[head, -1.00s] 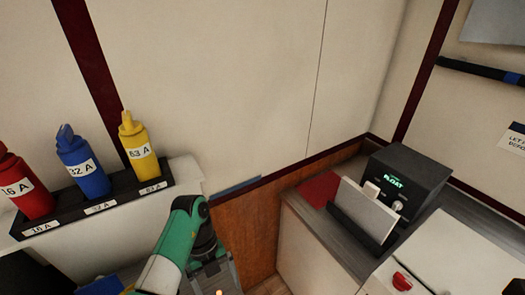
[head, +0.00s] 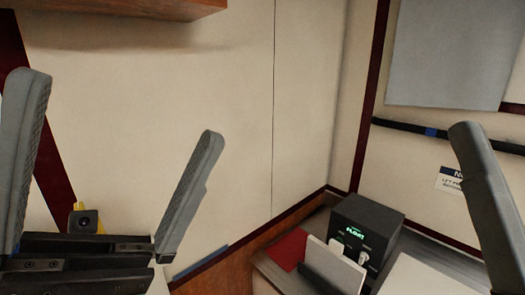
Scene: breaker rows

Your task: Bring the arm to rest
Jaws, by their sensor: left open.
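My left gripper (head: 118,112) stands large and close at the left, its two grey fingers pointing up and spread wide. Nothing is held between them; only the pale wall shows through the gap. At the right edge a single grey finger of my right gripper (head: 485,205) shows, tilted. Its other finger is outside the picture, so its opening cannot be told.
A black box with a green "FLOAT" display (head: 362,235) stands on the counter at the lower right, near a pale upright panel (head: 335,266) and a red sheet (head: 288,249). A brown shelf (head: 130,8) juts out at the top left. The middle wall is clear.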

